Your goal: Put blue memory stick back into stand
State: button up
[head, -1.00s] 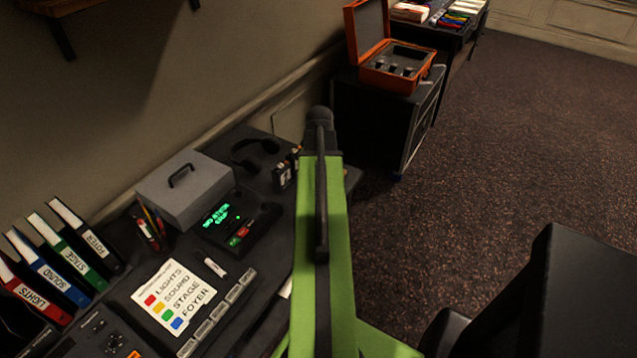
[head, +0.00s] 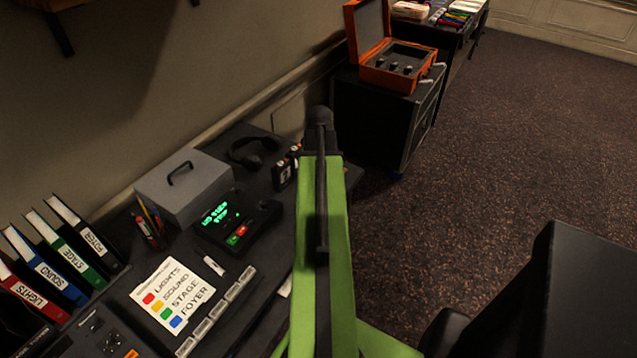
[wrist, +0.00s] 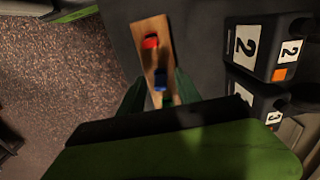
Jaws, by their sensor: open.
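In the wrist view a narrow wooden stand (wrist: 158,56) lies on the dark desk surface. A red memory stick (wrist: 150,42) shows near its far end. The blue memory stick (wrist: 160,79) shows lower down, at the stand. I cannot tell whether it is fully seated. My gripper (wrist: 160,88) is open, with dark green fingers on either side of the blue stick. No clear contact shows. A small green patch shows just below the blue stick. In the head view my arm hides the stand and the gripper.
Black numbered boxes (wrist: 262,45) stand right of the wooden stand in the wrist view. In the head view, a grey cash box (head: 185,185), a device with a green display (head: 235,222), headphones (head: 257,152) and binders (head: 70,240) crowd the desk. An orange case (head: 400,72) stands beyond.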

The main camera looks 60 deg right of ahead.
notch_tip(320, 180, up, 17)
jog(key=p, duration=1.7)
jog(key=shift+r, duration=0.2)
